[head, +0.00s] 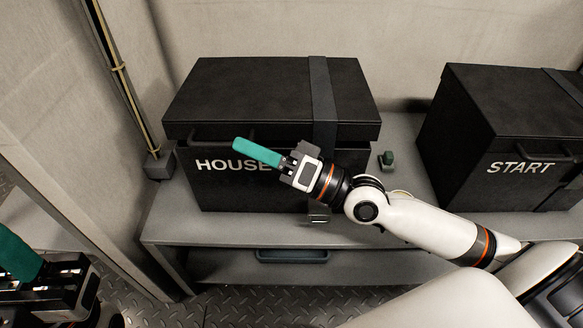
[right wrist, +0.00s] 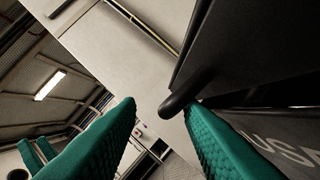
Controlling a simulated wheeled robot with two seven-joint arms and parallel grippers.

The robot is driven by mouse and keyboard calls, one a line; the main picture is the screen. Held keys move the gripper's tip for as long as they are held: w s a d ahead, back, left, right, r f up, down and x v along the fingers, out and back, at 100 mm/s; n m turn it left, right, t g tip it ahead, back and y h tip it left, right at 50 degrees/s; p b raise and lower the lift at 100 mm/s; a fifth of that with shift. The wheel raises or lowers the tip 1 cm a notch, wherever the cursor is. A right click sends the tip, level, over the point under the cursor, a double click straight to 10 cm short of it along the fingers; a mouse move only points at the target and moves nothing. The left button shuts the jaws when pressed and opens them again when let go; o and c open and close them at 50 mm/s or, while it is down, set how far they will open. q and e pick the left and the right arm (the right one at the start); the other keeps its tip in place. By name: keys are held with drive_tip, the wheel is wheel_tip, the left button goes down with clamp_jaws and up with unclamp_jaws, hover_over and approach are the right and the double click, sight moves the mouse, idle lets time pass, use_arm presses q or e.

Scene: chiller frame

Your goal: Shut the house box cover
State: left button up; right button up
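The black house box (head: 225,188) stands on a grey shelf, its front lettered HOUSE. Its broad black cover (head: 250,95) lies over the top, looking nearly level; I cannot tell whether it is fully seated. A dark handle bar (head: 205,132) is at the cover's front. My right gripper (head: 258,152) is in front of the box, just below the cover's front edge, hiding part of the lettering. In the right wrist view its teal fingers (right wrist: 160,105) are apart, with the rounded handle end near the right fingertip. My left gripper (head: 20,257) is low at the left, away from the box.
A second black box (head: 490,125), lettered START, stands to the right. A small dark green object (head: 386,160) sits on the shelf (head: 165,225) between the boxes. A wall post with cables (head: 122,75) rises at the left. Patterned metal floor lies in front.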

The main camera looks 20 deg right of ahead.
drive_tip(key=b+v, duration=0.2)
drive_tip(key=v, duration=0.5)
drive_tip(key=shift+s, duration=0.2)
drive_tip(key=shift+d, duration=0.15)
